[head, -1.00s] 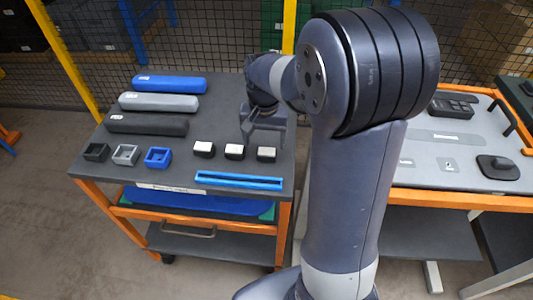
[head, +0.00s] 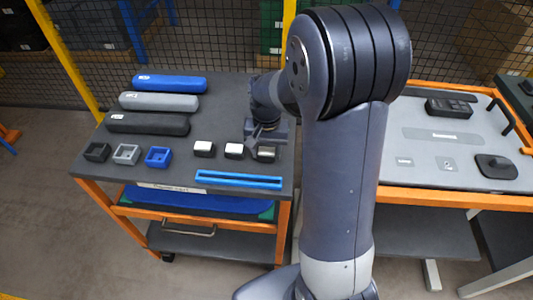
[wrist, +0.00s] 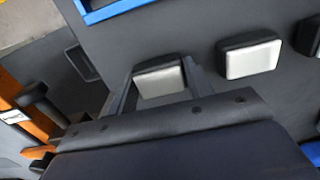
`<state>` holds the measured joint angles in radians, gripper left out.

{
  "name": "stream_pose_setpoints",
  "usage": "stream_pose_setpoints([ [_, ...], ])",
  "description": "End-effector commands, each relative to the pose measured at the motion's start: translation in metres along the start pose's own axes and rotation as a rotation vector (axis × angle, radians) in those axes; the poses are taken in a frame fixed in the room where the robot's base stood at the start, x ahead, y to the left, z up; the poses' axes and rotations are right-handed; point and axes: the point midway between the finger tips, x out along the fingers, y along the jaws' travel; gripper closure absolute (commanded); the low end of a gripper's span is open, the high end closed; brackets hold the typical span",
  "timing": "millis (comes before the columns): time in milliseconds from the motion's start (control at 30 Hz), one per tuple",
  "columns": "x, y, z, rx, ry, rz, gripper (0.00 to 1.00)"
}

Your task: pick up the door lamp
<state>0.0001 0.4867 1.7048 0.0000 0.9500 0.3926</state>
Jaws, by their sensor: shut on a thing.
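Three small lamps with black bodies and white faces stand in a row on the dark cart top: the left lamp (head: 204,149), the middle lamp (head: 234,151) and the right lamp (head: 267,156). My gripper (head: 266,147) is down at the right lamp and partly hides it in the head view. In the wrist view my gripper (wrist: 159,76) has one finger on each side of this lamp (wrist: 160,82) and is shut on it. I see no clear gap under the lamp. The middle lamp (wrist: 252,59) stands apart, just right of the fingers there.
A blue rail (head: 238,180) lies along the cart's front edge. Three open boxes, black, grey and blue (head: 158,157), and three long bars, the nearest black (head: 148,123), lie to the left. A grey panel (head: 435,160) with black parts lies on the orange-framed table at right.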

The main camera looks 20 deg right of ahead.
Motion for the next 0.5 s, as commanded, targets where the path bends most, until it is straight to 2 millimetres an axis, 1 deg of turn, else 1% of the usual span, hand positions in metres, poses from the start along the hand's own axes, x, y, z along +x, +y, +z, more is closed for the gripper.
stream_pose_setpoints([
  [33,-0.0001,0.0000,0.0000,0.000,0.000,0.000,0.60],
  [200,-0.0001,0.0000,0.0000,0.000,0.000,0.000,0.73],
  [400,-0.0006,0.0000,-0.0001,0.000,0.000,0.000,0.73],
  [500,-0.0064,-0.0003,-0.0007,0.000,0.003,-0.001,0.73],
])
